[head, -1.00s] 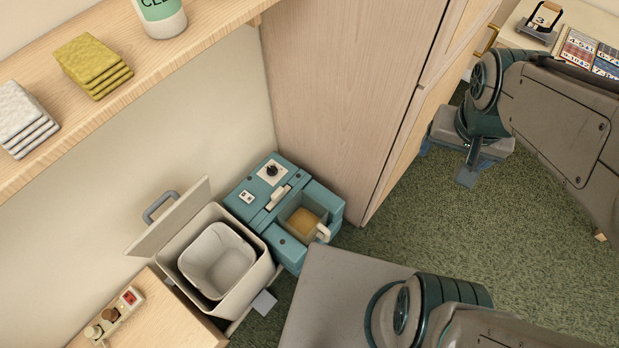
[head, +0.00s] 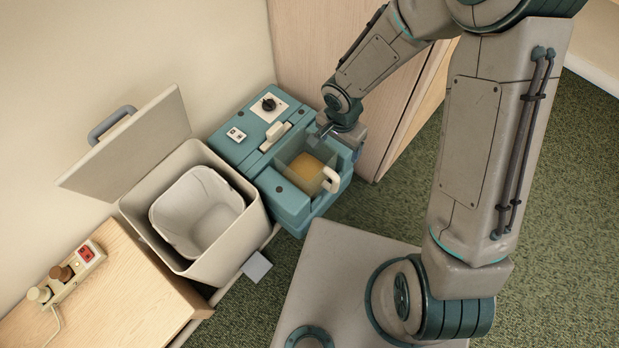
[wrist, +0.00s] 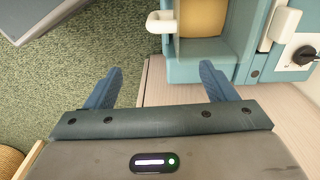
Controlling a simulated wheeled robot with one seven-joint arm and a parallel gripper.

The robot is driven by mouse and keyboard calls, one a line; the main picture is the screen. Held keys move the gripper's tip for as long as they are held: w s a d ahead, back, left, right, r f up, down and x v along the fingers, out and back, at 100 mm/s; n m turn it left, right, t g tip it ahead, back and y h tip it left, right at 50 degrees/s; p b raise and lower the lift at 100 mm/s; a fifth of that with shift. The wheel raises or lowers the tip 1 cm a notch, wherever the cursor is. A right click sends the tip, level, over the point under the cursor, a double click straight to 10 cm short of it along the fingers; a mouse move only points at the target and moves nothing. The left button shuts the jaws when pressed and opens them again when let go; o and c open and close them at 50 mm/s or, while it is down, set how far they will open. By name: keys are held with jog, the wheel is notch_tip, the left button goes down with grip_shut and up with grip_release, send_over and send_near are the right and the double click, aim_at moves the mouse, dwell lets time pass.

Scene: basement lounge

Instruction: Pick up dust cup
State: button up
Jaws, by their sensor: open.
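The dust cup (head: 297,159) is a brownish, open-topped cup with tan contents and a pale handle (head: 331,180). It sits in the recess of the teal machine (head: 262,137) against the wall. In the wrist view the cup (wrist: 203,18) shows at the top, cut off by the frame edge, with its pale handle (wrist: 161,22) to its left. My gripper (wrist: 161,78) is open and empty, its two blue fingers spread below the machine's edge in that view. In the head view my gripper's end is at the machine's right side, close to the cup, with the fingers mostly hidden.
A beige bin (head: 148,224) with its lid raised and a white liner stands left of the machine. A wooden cabinet (head: 309,50) rises behind it. A wooden surface (head: 118,290) with a power strip (head: 75,268) is at lower left. Green carpet (head: 540,210) is open on the right.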

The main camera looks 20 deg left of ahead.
jog(key=b, duration=0.2)
send_near(327, 173)
notch_tip(327, 173, down, 7)
jog(key=shift+w+d+f+b, duration=0.1)
jog(key=shift+d+f+b, duration=0.05)
jog(key=shift+b, duration=1.1)
jog(key=shift+w+d+f+b, duration=0.15)
jog(key=shift+f+b, duration=0.3)
jog(key=shift+f, duration=0.55)
jog(key=shift+w+d+f+b, duration=0.15)
jog(key=shift+f+b, duration=0.3)
jog(key=shift+f, duration=0.5)
jog(key=shift+w+d+f+b, duration=0.1)
jog(key=shift+f+b, duration=0.35)
jog(key=shift+f, duration=0.55)
jog(key=shift+c, duration=0.4)
jog(key=shift+r, duration=0.1)
jog(key=c, duration=0.8)
